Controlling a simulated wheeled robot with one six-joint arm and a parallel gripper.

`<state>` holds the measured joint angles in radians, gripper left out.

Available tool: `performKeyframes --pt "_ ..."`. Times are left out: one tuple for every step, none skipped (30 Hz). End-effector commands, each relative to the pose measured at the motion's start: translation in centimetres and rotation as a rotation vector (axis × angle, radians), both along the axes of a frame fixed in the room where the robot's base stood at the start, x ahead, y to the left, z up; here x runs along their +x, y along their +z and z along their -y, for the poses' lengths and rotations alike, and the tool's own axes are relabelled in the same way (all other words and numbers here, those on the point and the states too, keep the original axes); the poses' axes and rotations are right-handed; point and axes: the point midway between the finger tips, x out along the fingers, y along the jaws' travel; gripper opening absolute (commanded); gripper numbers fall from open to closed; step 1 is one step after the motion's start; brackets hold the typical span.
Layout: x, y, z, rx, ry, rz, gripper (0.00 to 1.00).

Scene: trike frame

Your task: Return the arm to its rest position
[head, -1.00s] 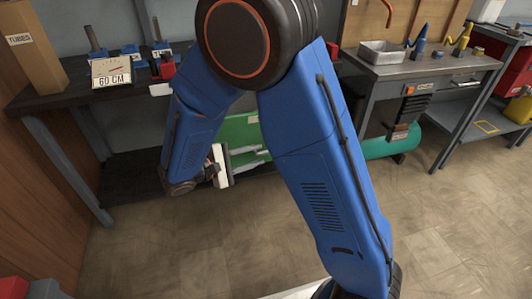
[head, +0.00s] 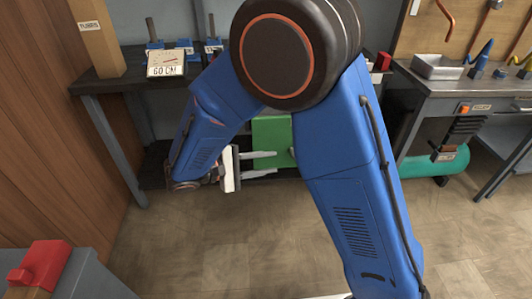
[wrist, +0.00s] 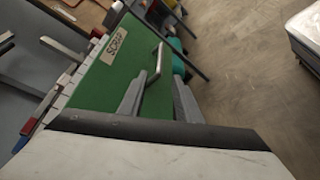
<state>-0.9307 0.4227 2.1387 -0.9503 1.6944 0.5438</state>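My blue arm is folded in front of the camera in the head view, with its elbow raised and its forearm hanging down to the left. My gripper (head: 262,164) is at the forearm's end, pointing right, with its two grey fingers apart and nothing seen between them. In the wrist view the two fingers of my gripper (wrist: 158,100) are also apart, with a green box (wrist: 115,72) labelled like "SCRAP" behind them. That green box (head: 270,135) is partly hidden by my arm in the head view.
A dark workbench (head: 105,84) with a "60 CM" sign (head: 166,63) stands at the back left. A grey bench (head: 455,85) with a metal tray (head: 438,67) stands right. A red vise-like object (head: 42,265) is at lower left. Open floor (head: 200,250) lies between.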

Motion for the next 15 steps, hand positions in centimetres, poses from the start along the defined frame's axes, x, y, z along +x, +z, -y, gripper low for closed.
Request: performKeyframes --pt "0.0 0.0 0.0 0.0 0.0 0.0 0.31" --pt "0.0 0.0 0.0 0.0 0.0 0.0 0.31" --pt "0.0 0.0 0.0 0.0 0.0 0.0 0.31" --pt "0.0 0.0 0.0 0.001 -0.001 0.0 0.31" --pt "0.0 0.0 0.1 0.002 -0.003 0.0 0.31" --pt "0.0 0.1 0.4 0.007 -0.007 -0.002 0.31" --pt "0.0 0.3 0.6 0.014 -0.013 -0.005 0.31" --pt "-0.1 0.4 1.0 0.023 -0.021 -0.007 0.31" --pt "-0.2 0.7 1.7 0.039 -0.037 -0.013 0.31" --pt "-0.3 0.9 2.4 0.055 -0.05 -0.019 0.31" --pt "-0.4 1.1 3.1 0.073 -0.064 -0.024 0.31" --pt "-0.7 1.5 4.1 0.101 -0.088 -0.031 0.31" --pt "-0.9 1.8 4.9 0.124 -0.106 -0.037 0.31" --pt "-1.1 2.0 5.8 0.15 -0.124 -0.045 0.31" --pt "-1.5 2.4 6.9 0.181 -0.148 -0.052 0.31"
